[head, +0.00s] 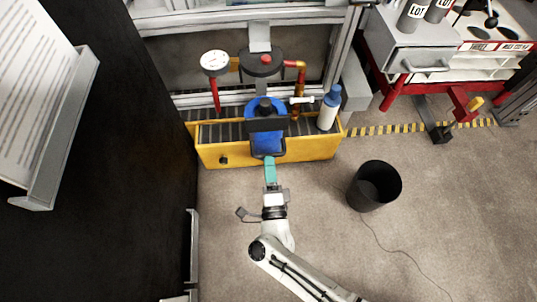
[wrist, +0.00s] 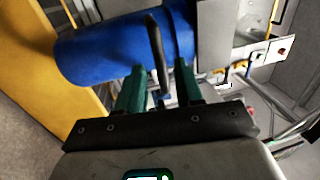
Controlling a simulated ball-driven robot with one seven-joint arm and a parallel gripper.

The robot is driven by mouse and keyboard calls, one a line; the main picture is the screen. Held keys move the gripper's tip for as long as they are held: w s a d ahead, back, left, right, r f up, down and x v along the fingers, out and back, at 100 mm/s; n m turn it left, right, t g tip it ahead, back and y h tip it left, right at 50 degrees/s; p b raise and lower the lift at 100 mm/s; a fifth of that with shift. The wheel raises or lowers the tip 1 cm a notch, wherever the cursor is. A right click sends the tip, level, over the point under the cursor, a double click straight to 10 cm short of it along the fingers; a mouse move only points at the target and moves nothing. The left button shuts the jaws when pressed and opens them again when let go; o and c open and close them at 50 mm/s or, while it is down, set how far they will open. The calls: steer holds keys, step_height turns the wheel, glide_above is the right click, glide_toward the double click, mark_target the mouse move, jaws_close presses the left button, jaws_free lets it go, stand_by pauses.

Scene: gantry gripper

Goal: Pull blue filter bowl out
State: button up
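The blue filter bowl (head: 267,141) stands upright over the yellow tray, behind a dark bracket (head: 268,124) that hides part of it. It also shows as a blue cylinder in the wrist view (wrist: 105,52). A dark handle (wrist: 153,36) stands out in front of the bowl. My gripper (head: 270,159) is at the bowl's front, low down, with teal fingers pointing at it. In the wrist view my gripper (wrist: 159,72) is open, one finger on each side of the handle, with gaps visible. Whether either finger touches the handle I cannot tell.
The yellow tray (head: 222,153) lies below the bowl. A white gauge (head: 215,63), a red-brown pipe (head: 299,88) and a blue-capped white bottle (head: 329,108) stand close by. A black bin (head: 374,186) is at right. A dark panel (head: 110,150) fills the left.

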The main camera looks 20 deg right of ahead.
steer(key=v, duration=0.7)
steer(key=shift+p, duration=0.3)
steer(key=shift+w, duration=0.15)
